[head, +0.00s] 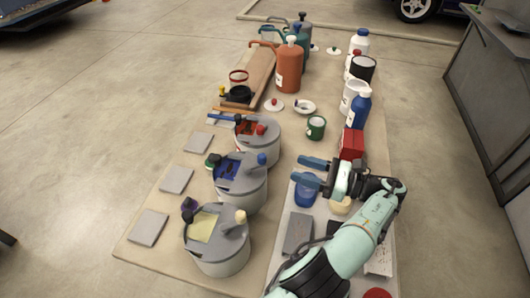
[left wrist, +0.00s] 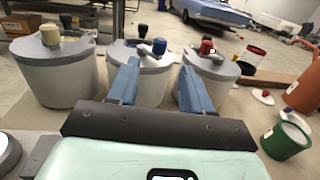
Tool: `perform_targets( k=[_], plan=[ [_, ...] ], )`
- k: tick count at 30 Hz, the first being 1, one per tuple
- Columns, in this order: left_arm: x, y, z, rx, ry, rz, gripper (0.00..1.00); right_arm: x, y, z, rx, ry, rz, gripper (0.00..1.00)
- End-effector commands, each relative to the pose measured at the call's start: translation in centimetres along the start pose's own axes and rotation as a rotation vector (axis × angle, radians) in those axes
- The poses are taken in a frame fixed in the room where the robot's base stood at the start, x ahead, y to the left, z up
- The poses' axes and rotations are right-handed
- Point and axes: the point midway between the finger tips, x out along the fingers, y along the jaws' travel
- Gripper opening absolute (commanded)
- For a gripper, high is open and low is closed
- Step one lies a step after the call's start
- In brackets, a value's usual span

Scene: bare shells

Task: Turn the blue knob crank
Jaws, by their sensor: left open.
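The blue knob (head: 262,159) stands on the crank on the lid of the middle grey pot (head: 240,192). In the left wrist view the blue knob (left wrist: 159,46) shows ahead, between my two fingers, with its pot (left wrist: 152,85) partly hidden behind them. My left gripper (head: 299,168) has blue fingers and is open and empty. It is to the right of the blue knob in the head view, apart from it, with the fingers pointing toward the pots. It also shows in the left wrist view (left wrist: 160,68). My right gripper is not in view.
A pot with a cream knob (head: 240,216) and one with a red knob (head: 260,129) flank the middle pot. A green cup (head: 316,127) and a red box (head: 351,144) stand farther back. Orange bottle (head: 289,68) stands beyond.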

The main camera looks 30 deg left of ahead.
Motion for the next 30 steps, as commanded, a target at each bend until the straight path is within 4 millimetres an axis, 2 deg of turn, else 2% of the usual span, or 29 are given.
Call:
perform_targets(
  k=[9,15,21,30],
  plan=[
    [6.6,0.1,-0.3,0.003,0.003,0.003,0.50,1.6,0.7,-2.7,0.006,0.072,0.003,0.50],
    [10.0,0.1,-0.2,0.001,0.003,0.002,0.50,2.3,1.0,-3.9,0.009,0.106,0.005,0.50],
    [11.6,0.1,-0.1,0.000,0.001,0.000,0.50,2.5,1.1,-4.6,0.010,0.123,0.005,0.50],
    [11.8,0.1,-0.1,0.000,0.001,0.000,0.50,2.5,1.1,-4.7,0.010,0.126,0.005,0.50]
  ],
)
